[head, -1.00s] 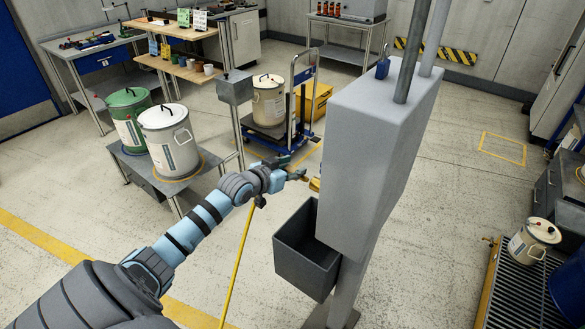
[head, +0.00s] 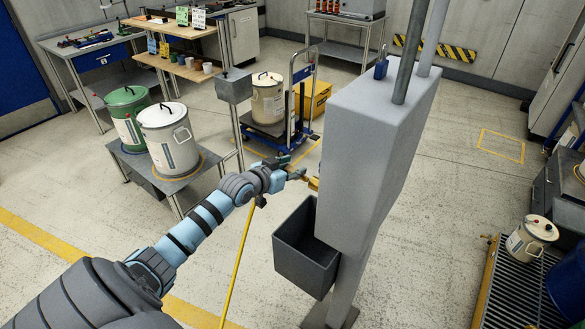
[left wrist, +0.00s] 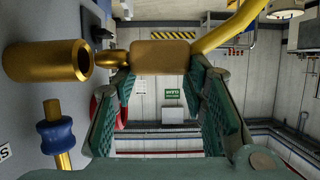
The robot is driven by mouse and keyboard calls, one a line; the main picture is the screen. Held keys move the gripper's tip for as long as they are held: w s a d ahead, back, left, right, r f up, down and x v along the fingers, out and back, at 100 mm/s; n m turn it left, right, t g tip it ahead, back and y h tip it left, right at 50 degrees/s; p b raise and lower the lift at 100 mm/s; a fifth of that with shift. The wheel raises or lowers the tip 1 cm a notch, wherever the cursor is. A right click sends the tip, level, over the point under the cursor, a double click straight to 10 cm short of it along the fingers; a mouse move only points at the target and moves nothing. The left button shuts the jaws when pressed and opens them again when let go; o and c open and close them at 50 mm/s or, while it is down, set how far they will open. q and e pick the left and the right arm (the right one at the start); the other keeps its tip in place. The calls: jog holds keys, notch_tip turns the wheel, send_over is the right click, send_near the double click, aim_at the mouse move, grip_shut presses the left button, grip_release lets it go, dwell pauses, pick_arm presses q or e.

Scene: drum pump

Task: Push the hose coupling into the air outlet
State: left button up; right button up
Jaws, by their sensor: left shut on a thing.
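My left gripper (head: 292,174) is at the left side of the grey column housing, near the brass air outlet (head: 314,184). In the left wrist view its green-padded fingers (left wrist: 160,85) are shut on the brass hose coupling (left wrist: 160,55), with the narrow nose pointing left. The outlet (left wrist: 48,62) is a wide brass tube with its open mouth facing the coupling. The nose lies just right of the mouth and looks outside it; the depth between them is hard to judge. The yellow hose (left wrist: 232,28) leaves the coupling to the upper right. My right gripper is not in view.
The grey housing (head: 365,130) stands directly right of the gripper, with an open dark bin (head: 310,265) below. A second brass fitting with a blue collar (left wrist: 58,135) sits below the outlet. A table with drums (head: 168,140) stands to the left.

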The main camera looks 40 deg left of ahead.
pick_arm(q)
jog(key=shift+d+p, duration=0.8)
jog(key=shift+d, duration=0.35)
jog(key=shift+d+p, duration=0.2)
jog(key=shift+p, duration=0.3)
dwell(0.5)
jog(key=shift+d+f, duration=0.1)
jog(key=shift+f, duration=0.1)
dwell(0.5)
jog(key=shift+p, duration=0.4)
